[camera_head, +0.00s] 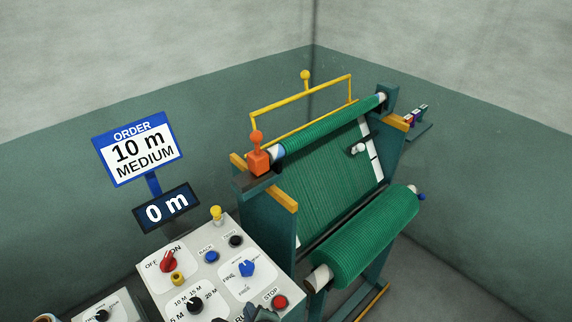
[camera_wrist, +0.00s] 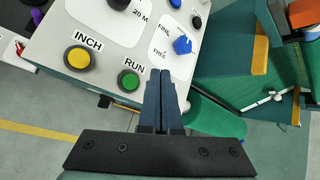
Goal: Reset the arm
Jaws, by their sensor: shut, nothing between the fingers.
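My gripper (camera_wrist: 161,82) shows in the wrist view with its two dark fingers together and nothing between them. The fingertips are over the lower right edge of the white control panel (camera_wrist: 140,50), to the right of the green RUN button (camera_wrist: 128,80) and apart from it in the picture. The yellow INCH button (camera_wrist: 78,57) is further left. A dark part at the bottom edge of the head view, beside the red STOP button (camera_head: 279,301), looks like my gripper. Most of my arm is out of view.
The netting machine with its green roll (camera_head: 365,235) stands right of the panel. An orange-knobbed lever (camera_head: 258,155) and a yellow bar frame (camera_head: 300,97) rise above it. The order sign (camera_head: 138,148) reads 10 m MEDIUM; the display (camera_head: 166,208) reads 0 m. Open floor (camera_wrist: 40,140) lies lower left.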

